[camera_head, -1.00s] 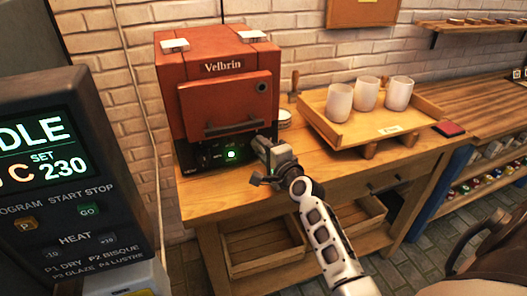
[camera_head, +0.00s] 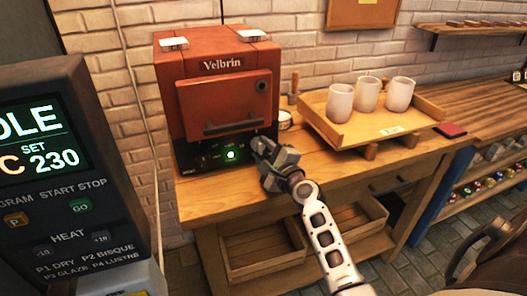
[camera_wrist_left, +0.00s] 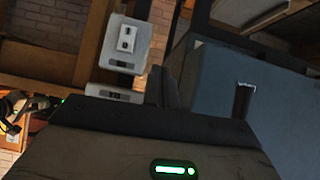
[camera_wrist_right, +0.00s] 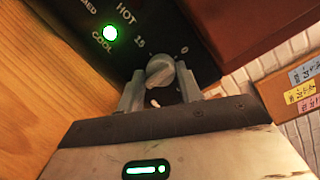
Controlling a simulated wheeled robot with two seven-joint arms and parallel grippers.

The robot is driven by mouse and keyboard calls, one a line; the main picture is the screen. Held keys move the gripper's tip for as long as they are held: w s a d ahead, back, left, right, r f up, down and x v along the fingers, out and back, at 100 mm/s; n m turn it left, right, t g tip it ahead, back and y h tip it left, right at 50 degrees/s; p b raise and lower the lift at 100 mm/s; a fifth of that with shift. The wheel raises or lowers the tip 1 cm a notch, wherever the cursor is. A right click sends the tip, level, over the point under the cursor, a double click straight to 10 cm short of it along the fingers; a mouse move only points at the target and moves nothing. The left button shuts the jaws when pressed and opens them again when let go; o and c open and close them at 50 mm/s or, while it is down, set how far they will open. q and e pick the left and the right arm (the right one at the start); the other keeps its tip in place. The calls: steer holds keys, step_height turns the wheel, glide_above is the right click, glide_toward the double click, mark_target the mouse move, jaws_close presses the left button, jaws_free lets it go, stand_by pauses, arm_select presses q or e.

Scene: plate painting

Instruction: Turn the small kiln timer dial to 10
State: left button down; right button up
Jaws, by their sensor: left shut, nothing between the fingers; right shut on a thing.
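The small red kiln (camera_head: 217,85), labelled Velbrin, stands on the wooden bench with its door shut. Its black control panel (camera_head: 215,156) runs along the bottom front. The grey timer dial (camera_wrist_right: 160,70) shows in the right wrist view, with "15" and "0" printed on the panel around it. I cannot read its setting. My right gripper (camera_head: 257,146) is shut on the dial, one finger on each side, and hides it in the head view. My left gripper (camera_wrist_left: 166,85) is shut and empty, in the left wrist view only.
A green lamp (camera_wrist_right: 110,33) glows by "COOL". A wooden tray (camera_head: 365,127) with three pale cups stands right of the kiln. A larger controller (camera_head: 45,170) reading 230 fills the left foreground. A dark red pad (camera_head: 450,129) lies on the bench.

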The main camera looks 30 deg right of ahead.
steer(key=shift+r, duration=0.2)
steer(key=o, duration=0.9)
steer(key=shift+f, duration=0.1)
steer(key=s, duration=0.5)
steer(key=s+b, duration=0.1)
steer(key=s, duration=0.4)
steer(key=s+a+b, duration=0.1)
steer(key=s, duration=0.5)
steer(key=s+a+f+n+g+y, duration=0.1)
steer(key=s+a+f+n+g, duration=0.1)
steer(key=a+f+n, duration=0.4)
steer(key=s+a+f+n+g+y, duration=0.1)
steer(key=s+a+f+n+g, duration=0.2)
steer(key=n, duration=0.9)
steer(key=s+a+f+n+g+y, duration=0.2)
steer(key=s+a+f+n, duration=0.3)
steer(key=a+f+n, duration=0.4)
steer(key=shift+s+a+f+g, duration=0.1)
steer(key=shift+a+f+g, duration=0.1)
steer(key=shift+a, duration=0.15)
steer(key=shift+s+a+f+g, duration=0.1)
steer(key=shift+a+g, duration=0.1)
steer(key=shift+a, duration=0.1)
